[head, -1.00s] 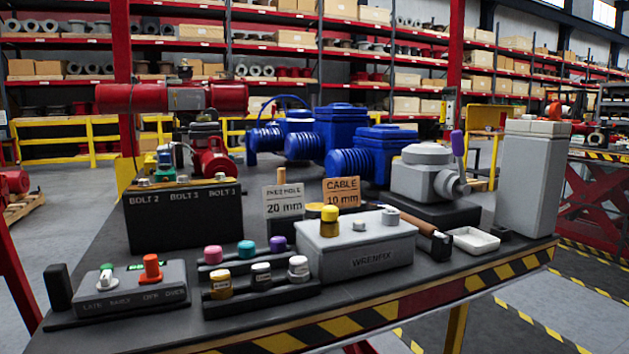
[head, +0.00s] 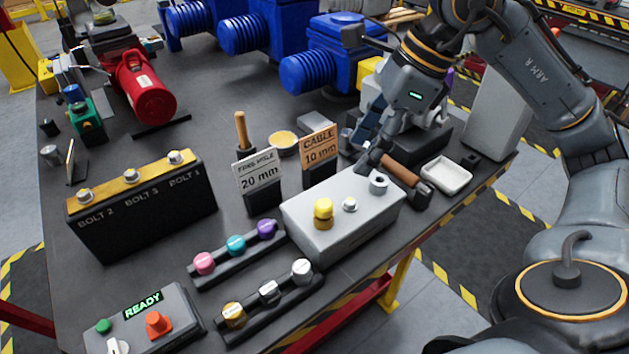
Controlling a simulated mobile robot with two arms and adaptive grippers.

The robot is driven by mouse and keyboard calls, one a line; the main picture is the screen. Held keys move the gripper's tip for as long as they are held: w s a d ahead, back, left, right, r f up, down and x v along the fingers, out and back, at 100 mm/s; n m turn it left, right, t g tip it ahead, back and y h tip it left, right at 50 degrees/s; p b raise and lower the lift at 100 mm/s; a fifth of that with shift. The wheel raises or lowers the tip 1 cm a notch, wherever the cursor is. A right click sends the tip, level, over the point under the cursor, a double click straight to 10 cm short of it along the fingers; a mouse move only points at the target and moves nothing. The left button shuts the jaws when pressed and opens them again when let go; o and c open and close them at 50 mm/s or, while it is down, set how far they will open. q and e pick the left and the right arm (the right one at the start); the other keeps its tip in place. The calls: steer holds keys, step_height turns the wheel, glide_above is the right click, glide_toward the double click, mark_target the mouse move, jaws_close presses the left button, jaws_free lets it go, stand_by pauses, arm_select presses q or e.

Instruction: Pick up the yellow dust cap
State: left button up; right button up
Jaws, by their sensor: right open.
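A yellow cap (head: 323,213) stands upright on the left part of the top of a light grey box (head: 345,232). A silver fitting (head: 349,204) and a grey ring-shaped fitting (head: 378,183) stand to its right on the same box. My right gripper (head: 366,152) is open, behind the box's far right part and near the cable sign. It is apart from the yellow cap. Nothing shows between its fingers, though my arm partly blocks the view there. My left gripper is not in view.
A cable sign (head: 319,147), a free-hole sign (head: 258,179) and a shallow yellow tin (head: 284,141) stand behind the box. A wooden-handled tool (head: 402,172) and a white tray (head: 446,175) lie right. Racks of coloured plugs (head: 236,253) stand in front left.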

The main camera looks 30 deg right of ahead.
glide_above(326, 203)
steer(key=s+d, duration=0.2)
step_height(326, 203, down, 7)
steer(key=shift+w+x, duration=0.15)
steer(key=shift+x, duration=1.3)
steer(key=shift+w+x, duration=0.1)
steer(key=shift+x, duration=1.35)
steer(key=shift+r, duration=0.1)
steer(key=c, duration=0.9)
